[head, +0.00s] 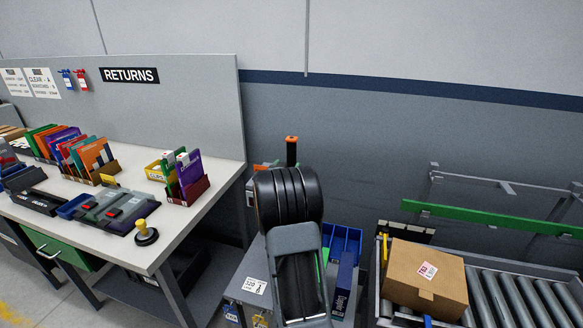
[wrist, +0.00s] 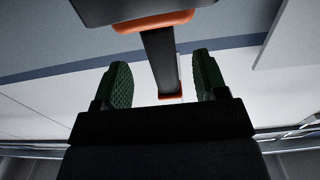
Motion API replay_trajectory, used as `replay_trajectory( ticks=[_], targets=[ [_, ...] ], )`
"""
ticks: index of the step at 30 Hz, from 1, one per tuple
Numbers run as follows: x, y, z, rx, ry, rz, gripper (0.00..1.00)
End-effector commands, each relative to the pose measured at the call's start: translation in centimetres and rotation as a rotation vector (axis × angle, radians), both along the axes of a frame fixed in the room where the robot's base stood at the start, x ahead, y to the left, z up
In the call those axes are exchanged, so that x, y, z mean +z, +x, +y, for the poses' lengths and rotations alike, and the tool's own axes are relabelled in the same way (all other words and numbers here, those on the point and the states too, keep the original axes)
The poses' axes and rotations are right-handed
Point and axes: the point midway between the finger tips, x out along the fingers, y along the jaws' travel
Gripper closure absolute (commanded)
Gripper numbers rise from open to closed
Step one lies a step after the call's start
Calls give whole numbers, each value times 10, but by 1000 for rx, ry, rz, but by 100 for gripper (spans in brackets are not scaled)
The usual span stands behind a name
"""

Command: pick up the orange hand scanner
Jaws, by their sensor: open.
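The orange hand scanner shows in the wrist view as a dark body with an orange rim (wrist: 153,20) at the top and a black handle ending in an orange tip. In the head view its black handle with orange end (head: 291,150) sticks up behind my arm; the rest is mostly hidden. My gripper (wrist: 162,80) is open, with a green pad on each side of the handle. The handle lies between the pads with a gap on both sides, the smaller one on the right. In the head view my arm hides the gripper.
A grey cart (head: 245,285) with blue bins (head: 345,240) stands below my arm. A returns table (head: 190,220) with folders is at left. A cardboard box (head: 425,278) sits on a roller conveyor (head: 515,300) at right. A wall (head: 370,140) is behind.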

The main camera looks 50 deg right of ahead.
Motion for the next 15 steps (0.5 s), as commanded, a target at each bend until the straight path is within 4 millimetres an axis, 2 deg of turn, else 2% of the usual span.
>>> replay_trajectory(
  ticks=[9,15],
  targets=[
    [1,18,-34,0,1,0,34],
    [0,24,-45,0,0,0,34]
  ],
)
